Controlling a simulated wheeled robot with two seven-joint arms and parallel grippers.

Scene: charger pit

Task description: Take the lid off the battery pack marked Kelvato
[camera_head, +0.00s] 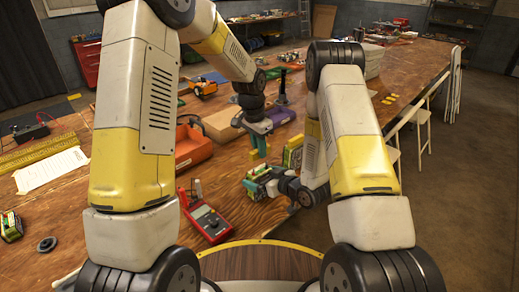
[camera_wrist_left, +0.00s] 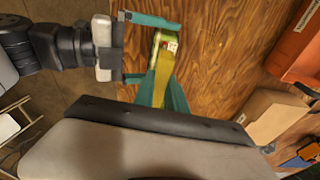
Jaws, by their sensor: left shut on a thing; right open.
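My left gripper (camera_head: 259,154) points down over the table and is shut on a yellow-green piece that looks like the lid (camera_wrist_left: 160,85), mostly hidden between its teal fingers (camera_wrist_left: 165,92). Below it in the head view is a small green and yellow battery pack (camera_head: 256,190). Its marking is too small to read. The pack also shows in the left wrist view (camera_wrist_left: 170,44), past my left fingertips. My right gripper (camera_head: 257,179) comes in from the right, open, with its fingers (camera_wrist_left: 146,48) around the pack's place; contact cannot be told.
A second green-yellow pack (camera_head: 292,153) stands behind, partly hidden by my right arm. A red multimeter (camera_head: 208,220) lies at the front left. An orange bin (camera_head: 190,147) and a cardboard box (camera_head: 222,124) stand behind. Bare wood (camera_head: 120,215) lies to the left.

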